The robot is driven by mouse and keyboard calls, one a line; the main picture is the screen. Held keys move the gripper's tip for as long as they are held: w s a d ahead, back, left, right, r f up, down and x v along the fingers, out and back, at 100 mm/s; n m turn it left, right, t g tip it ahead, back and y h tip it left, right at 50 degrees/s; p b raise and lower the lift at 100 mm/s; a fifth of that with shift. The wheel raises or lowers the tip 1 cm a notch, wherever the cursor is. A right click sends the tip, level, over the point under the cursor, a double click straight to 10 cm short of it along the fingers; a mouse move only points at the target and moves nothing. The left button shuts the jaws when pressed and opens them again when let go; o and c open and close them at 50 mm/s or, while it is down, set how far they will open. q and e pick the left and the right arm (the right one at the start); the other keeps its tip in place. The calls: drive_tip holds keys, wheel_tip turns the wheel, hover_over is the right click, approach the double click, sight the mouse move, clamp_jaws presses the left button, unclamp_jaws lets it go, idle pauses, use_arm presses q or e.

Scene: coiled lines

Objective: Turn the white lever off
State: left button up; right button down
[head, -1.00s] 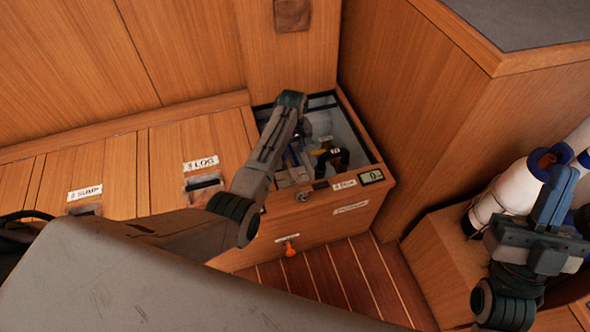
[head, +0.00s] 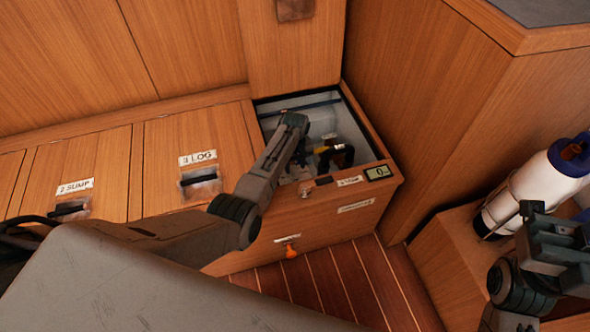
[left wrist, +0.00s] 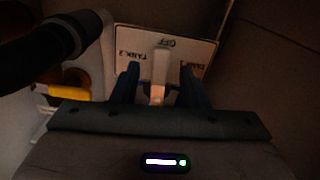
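The white lever (left wrist: 158,78) shows in the left wrist view, on a pale plate (left wrist: 205,48) marked OFF, TANK 2 and a partly hidden third label. The lettering appears upside down, with OFF at the top. My left gripper (left wrist: 160,85) is open, with one blue finger on each side of the lever and gaps between. In the head view my left arm reaches down into the open locker (head: 345,108) and hides the lever. My right gripper (head: 560,245) is at the right edge, away from the locker; its fingers are unclear.
Inside the locker are a yellow part (head: 325,150) and dark fittings. A dark hose or pipe (left wrist: 45,38) lies close to the left gripper. The locker front has a small display (head: 379,173) and an orange knob (head: 291,252).

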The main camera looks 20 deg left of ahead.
use_arm(q)
drive_tip(key=shift+f, duration=0.45)
drive_tip(key=shift+c, duration=0.2)
clamp_jaws()
